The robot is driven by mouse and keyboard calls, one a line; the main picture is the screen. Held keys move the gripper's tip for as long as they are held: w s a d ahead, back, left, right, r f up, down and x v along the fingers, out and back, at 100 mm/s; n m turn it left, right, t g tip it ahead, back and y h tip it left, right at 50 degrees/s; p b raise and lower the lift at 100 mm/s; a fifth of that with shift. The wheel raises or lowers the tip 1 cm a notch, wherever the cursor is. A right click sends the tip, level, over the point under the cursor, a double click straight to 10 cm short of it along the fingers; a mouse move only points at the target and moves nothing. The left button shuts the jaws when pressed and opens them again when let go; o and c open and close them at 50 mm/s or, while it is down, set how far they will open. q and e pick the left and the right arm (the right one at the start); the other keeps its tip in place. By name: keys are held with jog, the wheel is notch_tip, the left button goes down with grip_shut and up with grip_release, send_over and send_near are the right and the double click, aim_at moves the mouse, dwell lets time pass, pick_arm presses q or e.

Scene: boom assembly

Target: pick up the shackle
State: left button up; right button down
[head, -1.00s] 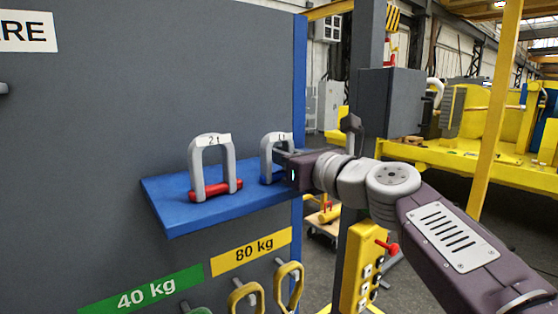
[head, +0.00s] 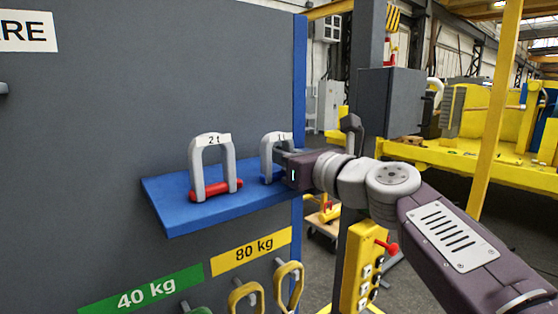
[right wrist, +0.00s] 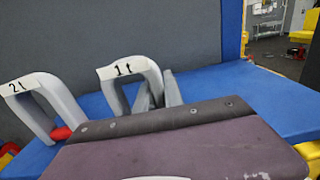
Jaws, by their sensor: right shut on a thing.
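The grey shackle labelled 1 t (head: 266,150), with a blue pin low on it, stands upright at the right part of the blue shelf (head: 185,222). In the right wrist view this shackle (right wrist: 112,92) shows its arch and label; its lower part is hidden behind my gripper. My right gripper (head: 284,160) reaches in from the right and is shut on its right leg. The fingers also show in the right wrist view (right wrist: 158,92). A second grey shackle labelled 2 t (head: 229,160), with a red pin, stands to its left, apart from the gripper. My left gripper is not in view.
A grey panel (head: 130,90) rises behind the shelf. A yellow control box (head: 362,265) with a red lever stands right of the panel. Air above the shackles is clear.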

aim_at(280, 132)
jog(key=shift+f, duration=0.15)
notch_tip(280, 132, up, 5)
jog(key=shift+w+f+p, duration=0.1)
jog(key=shift+f+p, duration=0.05)
jog(key=shift+p, duration=1.1)
jog(key=s+d+r+b, duration=0.1)
jog(key=s+d+r, duration=0.5)
jog(key=d, duration=0.3)
jog(key=shift+s+d+r, duration=0.3)
